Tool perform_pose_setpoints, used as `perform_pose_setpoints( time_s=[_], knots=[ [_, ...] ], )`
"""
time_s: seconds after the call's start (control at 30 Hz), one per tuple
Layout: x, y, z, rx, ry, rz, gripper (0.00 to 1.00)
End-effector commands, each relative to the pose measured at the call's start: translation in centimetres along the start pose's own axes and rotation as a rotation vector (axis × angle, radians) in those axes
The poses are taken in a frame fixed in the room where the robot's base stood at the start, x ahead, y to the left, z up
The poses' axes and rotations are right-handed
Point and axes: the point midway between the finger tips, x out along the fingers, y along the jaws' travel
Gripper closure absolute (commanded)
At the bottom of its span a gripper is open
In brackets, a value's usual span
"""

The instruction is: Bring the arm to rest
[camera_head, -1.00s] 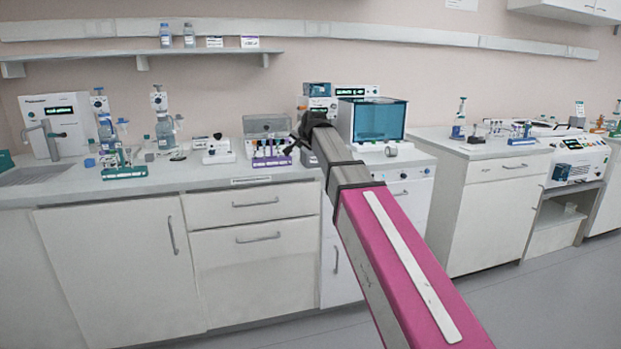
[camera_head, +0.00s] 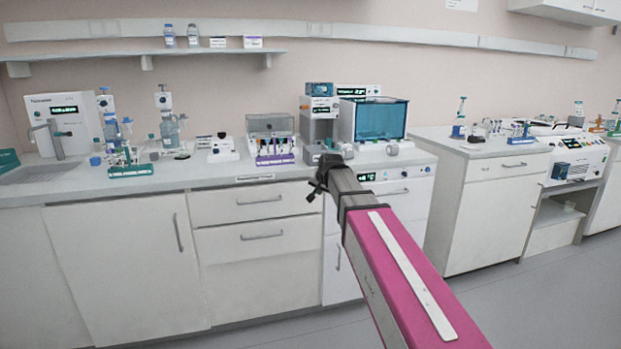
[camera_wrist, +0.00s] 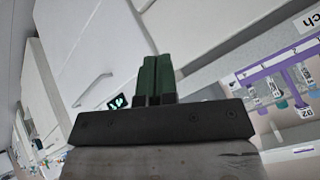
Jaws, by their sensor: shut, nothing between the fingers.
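My arm reaches up from the lower right in the head view, with a pink link and a grey end. My gripper (camera_head: 315,188) is at its tip, in front of the near edge of the bench and a little below the top. In the wrist view the two green fingers of my gripper (camera_wrist: 157,62) lie together, shut and empty. Nothing touches them. Pale cabinet fronts show behind them.
A purple rack of tubes (camera_head: 275,159) stands on the bench just beyond my gripper and shows at the right in the wrist view (camera_wrist: 275,88). A teal-windowed box (camera_head: 374,121) and a green rack (camera_head: 130,171) stand there too. The floor (camera_head: 510,310) at lower right is clear.

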Motion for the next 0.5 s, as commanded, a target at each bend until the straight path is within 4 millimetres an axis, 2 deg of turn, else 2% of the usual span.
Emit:
perform_pose_setpoints(
  time_s=[0.03,0.1,0.3,0.5],
  knots=[
    [0.7,2.4,2.2,-0.015,-0.031,0.029,1.00],
    [1.8,5.2,4.7,-0.040,-0.074,0.065,1.00],
    [3.8,12.8,12.1,-0.111,-0.208,0.156,1.00],
    [4.3,19.7,19.7,-0.178,-0.354,0.227,1.00]
  ],
)
